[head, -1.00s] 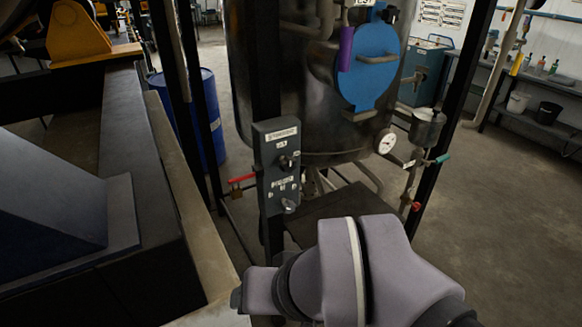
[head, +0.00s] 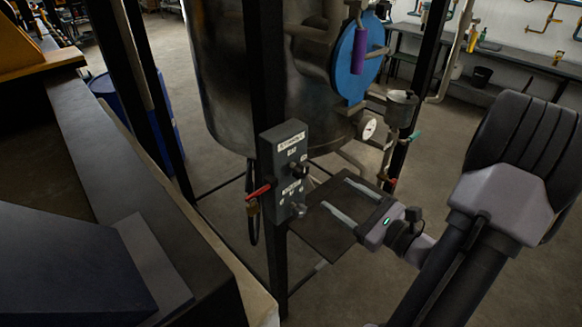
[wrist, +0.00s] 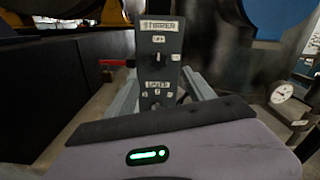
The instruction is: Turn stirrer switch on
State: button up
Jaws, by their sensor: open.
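The grey stirrer switch box (head: 283,160) is fixed to a dark post near the middle of the head view. In the wrist view the box (wrist: 146,75) carries a label reading STIRRER. Its upper black switch (head: 301,170) also shows in the wrist view (wrist: 158,59). A lower knob (head: 298,210) sits under a second label and also shows in the wrist view (wrist: 155,105). My gripper (head: 336,193) is open and empty, to the right of the box and facing it. In the wrist view its two fingers (wrist: 160,82) lie either side of the box's lower part, apparently short of it.
A red lever (head: 258,192) with a padlock sticks out left of the box. The large metal vessel (head: 225,80) stands behind, with a gauge (head: 369,129) and a pipe with valves at its right. A dark ledge (head: 105,160) runs along the left.

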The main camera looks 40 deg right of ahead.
aim_at(304, 174)
jog(key=w, duration=0.4)
jog(key=w+a, duration=0.1)
jog(key=w, duration=0.8)
jog(key=shift+w+a+b, duration=0.15)
jog(key=shift+w+b, duration=0.05)
jog(key=shift+b, duration=0.15)
jog(key=shift+c, duration=0.4)
grip_shut()
